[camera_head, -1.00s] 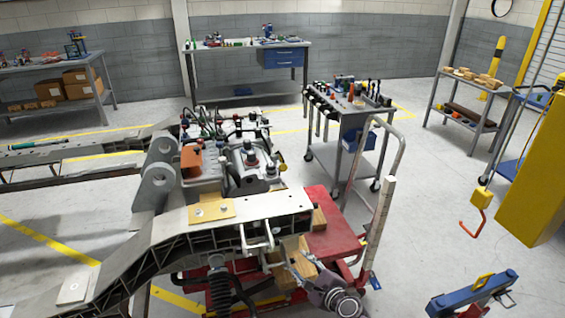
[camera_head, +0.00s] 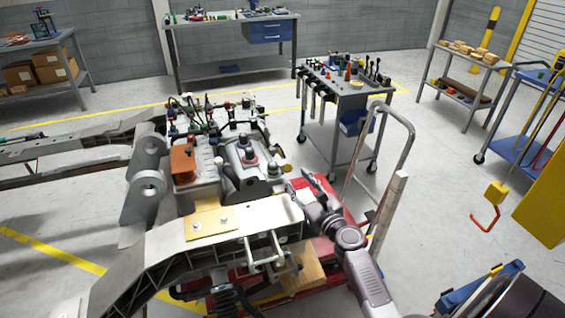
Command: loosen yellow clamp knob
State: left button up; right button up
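A small yellow knob (camera_head: 287,168) shows at the right side of the grey gearbox-like unit (camera_head: 248,165) on the chassis fixture. I take it to be the clamp knob. My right gripper (camera_head: 303,181) is just below and to the right of the knob, over the end of the pale chassis rail (camera_head: 267,208). Its fingers look apart and point up and left toward the unit. I see nothing between them. It looks apart from the knob, though the depth is hard to judge. My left gripper is out of view.
A red cart (camera_head: 330,250) with a grey handle (camera_head: 408,140) stands right of the rail, beside my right arm. A tool trolley (camera_head: 345,95) stands behind. The floor between trolley and right-hand shelf is clear.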

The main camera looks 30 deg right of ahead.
aim_at(289, 169)
jog(key=w, duration=0.5)
jog(key=shift+w+d+r, duration=0.15)
jog(key=shift+w+d, duration=0.1)
jog(key=shift+d, duration=0.05)
jog(key=shift+w, duration=0.5)
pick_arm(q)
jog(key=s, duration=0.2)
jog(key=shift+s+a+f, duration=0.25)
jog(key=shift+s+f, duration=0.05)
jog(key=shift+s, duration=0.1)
pick_arm(e)
grip_shut()
